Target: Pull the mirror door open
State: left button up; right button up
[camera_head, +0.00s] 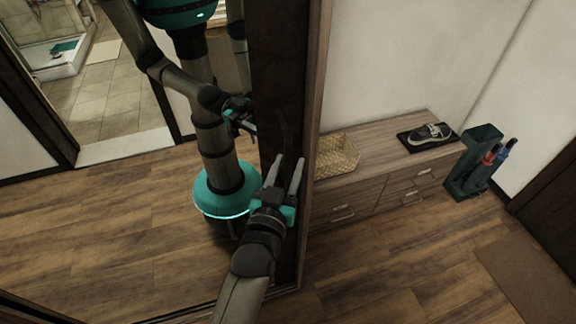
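The mirror door (130,215) fills the left of the view, with a dark frame strip (285,60) down its right side. A thin dark shape on this strip, possibly a handle (283,130), is hard to make out. My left gripper (289,160) is in front of the strip, just below that shape. Its two grey fingers point up and stand apart, with nothing seen between them. I cannot tell whether they touch the door. The mirror reflects my body and arm. My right gripper is not in view.
A wooden drawer cabinet (375,190) stands right of the door, with a woven basket (337,155) and a shoe (430,133) on top. A green umbrella stand (473,163) is beside it. A mat (530,270) lies at lower right. The wooden floor between is clear.

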pick_arm(q)
grip_shut()
dwell(1.2)
